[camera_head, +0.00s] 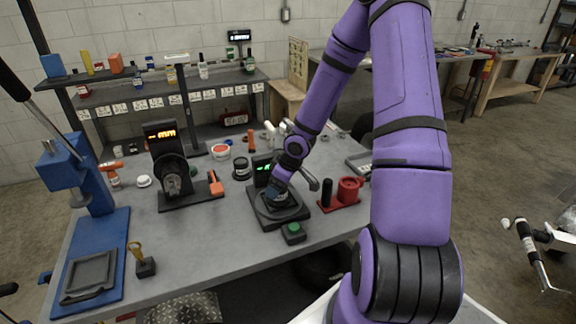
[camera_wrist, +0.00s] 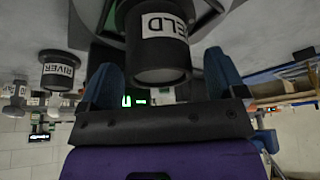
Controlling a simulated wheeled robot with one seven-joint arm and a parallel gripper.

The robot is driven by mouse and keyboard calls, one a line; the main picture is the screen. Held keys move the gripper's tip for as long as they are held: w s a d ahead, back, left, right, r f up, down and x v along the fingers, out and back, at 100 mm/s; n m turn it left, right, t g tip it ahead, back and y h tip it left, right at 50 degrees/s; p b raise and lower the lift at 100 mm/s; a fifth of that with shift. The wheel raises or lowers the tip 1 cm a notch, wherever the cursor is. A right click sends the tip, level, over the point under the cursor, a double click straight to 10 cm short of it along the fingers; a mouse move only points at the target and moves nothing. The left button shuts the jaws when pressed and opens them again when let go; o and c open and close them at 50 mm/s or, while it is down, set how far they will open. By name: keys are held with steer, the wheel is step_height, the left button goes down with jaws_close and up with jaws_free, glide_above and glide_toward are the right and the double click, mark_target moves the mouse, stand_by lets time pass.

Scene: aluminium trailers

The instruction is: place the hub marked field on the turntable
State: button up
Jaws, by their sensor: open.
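The hub marked FIELD (camera_wrist: 160,62) is a dark cylinder with a white label, of which "ELD" shows in the wrist view. It sits between the two blue fingers of my gripper (camera_wrist: 164,80), which are apart, with a gap visible on each side. In the head view my gripper (camera_head: 277,190) is low over the turntable (camera_head: 282,214), a black unit with a round plate and a green display. The hub appears to rest on the plate, but my gripper mostly hides it and I cannot tell the exact contact.
A second dark hub labelled RIVER (camera_wrist: 62,72) stands to the side in the wrist view. A red holder (camera_head: 348,190) is right of the turntable, and a green-button box (camera_head: 293,233) is in front. A black machine with an orange display (camera_head: 168,165) and a blue press (camera_head: 75,185) are left.

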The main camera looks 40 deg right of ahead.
steer(key=s+a+r+m+h, duration=0.15)
steer(key=s+r, duration=0.25)
steer(key=r, duration=0.4)
steer(key=s+a+r+m+g+h, duration=0.15)
steer(key=s+r, duration=0.25)
steer(key=r, duration=0.5)
steer(key=s+a+r+h, duration=0.3)
steer(key=s+r, duration=0.1)
steer(key=r, duration=0.4)
steer(key=s+a+r+m+t+y, duration=0.1)
steer(key=s+a+r+y, duration=0.1)
steer(key=s+r, duration=0.3)
steer(key=s+a+r+m+t+y, duration=0.1)
steer(key=s+a+r+t, duration=0.1)
steer(key=s+a+r, duration=0.3)
steer(key=s+r, duration=0.1)
steer(key=s, duration=0.3)
steer(key=shift+r+m+y, duration=0.15)
steer(key=shift+m+y, duration=0.25)
steer(key=shift+s, duration=0.1)
